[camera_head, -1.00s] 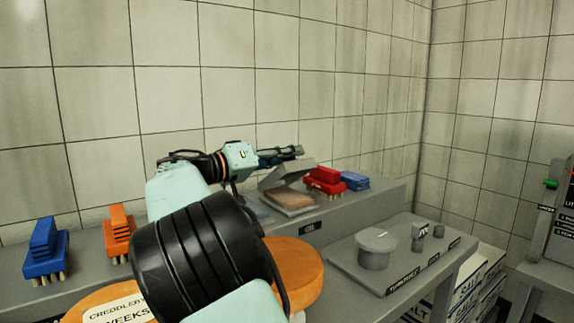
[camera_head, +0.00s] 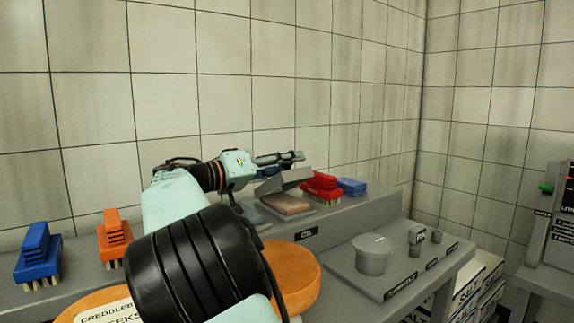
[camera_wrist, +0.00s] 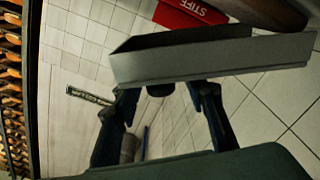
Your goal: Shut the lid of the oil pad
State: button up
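The oil pad is a grey box with a brown pad (camera_head: 287,204) on the raised shelf. Its grey lid (camera_head: 284,181) stands partly open, slanting above the pad. My gripper (camera_head: 299,156) is above and behind the lid in the head view. In the wrist view, the lid (camera_wrist: 210,60) crosses the upper middle, just beyond my gripper (camera_wrist: 165,92). The two dark fingers are spread apart with nothing visible between them. The fingertips are close to the lid's edge; whether they touch it I cannot tell. The brown pad (camera_wrist: 266,12) shows at the top right there.
A red brush (camera_head: 321,187) and a blue brush (camera_head: 351,187) stand right of the oil pad. Another blue brush (camera_head: 37,250) and an orange brush (camera_head: 114,236) stand at left. An orange cheese wheel (camera_head: 297,273) is in front. The tiled wall is close behind.

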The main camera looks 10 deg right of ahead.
jog(key=v, duration=1.2)
jog(key=shift+c, duration=0.6)
